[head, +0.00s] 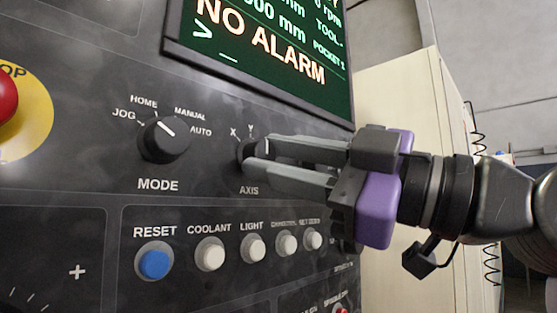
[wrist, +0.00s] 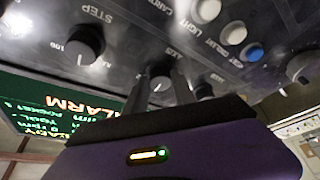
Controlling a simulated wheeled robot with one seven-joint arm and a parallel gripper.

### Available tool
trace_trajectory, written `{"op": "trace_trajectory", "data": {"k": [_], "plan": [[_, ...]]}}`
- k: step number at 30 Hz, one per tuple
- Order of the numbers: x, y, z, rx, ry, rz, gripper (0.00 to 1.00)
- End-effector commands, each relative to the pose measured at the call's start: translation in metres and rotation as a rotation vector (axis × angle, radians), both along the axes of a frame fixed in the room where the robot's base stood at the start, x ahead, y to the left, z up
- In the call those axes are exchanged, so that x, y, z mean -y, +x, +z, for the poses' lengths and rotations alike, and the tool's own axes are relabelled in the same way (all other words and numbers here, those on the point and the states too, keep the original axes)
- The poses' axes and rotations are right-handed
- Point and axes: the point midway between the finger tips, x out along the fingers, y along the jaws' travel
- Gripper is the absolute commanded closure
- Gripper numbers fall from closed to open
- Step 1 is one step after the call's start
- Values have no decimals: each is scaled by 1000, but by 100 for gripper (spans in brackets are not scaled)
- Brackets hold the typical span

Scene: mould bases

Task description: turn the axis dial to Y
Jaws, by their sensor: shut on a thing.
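The black axis dial (head: 244,152) is on the dark control panel, above the word AXIS, with the marks X and Y above it. My gripper (head: 256,158) reaches in from the right with its two grey fingers closed around the dial. The fingers cover much of the dial, and any further marks to its right are hidden. In the wrist view the dial (wrist: 160,73) sits between my two fingertips (wrist: 161,80). I cannot tell surely which mark the dial points to.
The mode dial (head: 165,140) is close to the left of my fingers. Below is a row with a blue RESET button (head: 154,262) and several white buttons. The screen (head: 270,50) reading NO ALARM is above. In the wrist view a STEP dial (wrist: 85,43) is nearby.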

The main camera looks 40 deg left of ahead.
Motion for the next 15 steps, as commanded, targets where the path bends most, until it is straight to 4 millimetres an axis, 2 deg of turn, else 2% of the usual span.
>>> {"op": "trace_trajectory", "data": {"k": [5, 6, 9, 15], "plan": [[0, 0, -1, -1, -1, 1, 100], [0, 0, -1, -1, -1, 1, 65], [0, 0, -1, -1, -1, 1, 48], [0, 0, 0, -1, 0, 0, 48]]}}
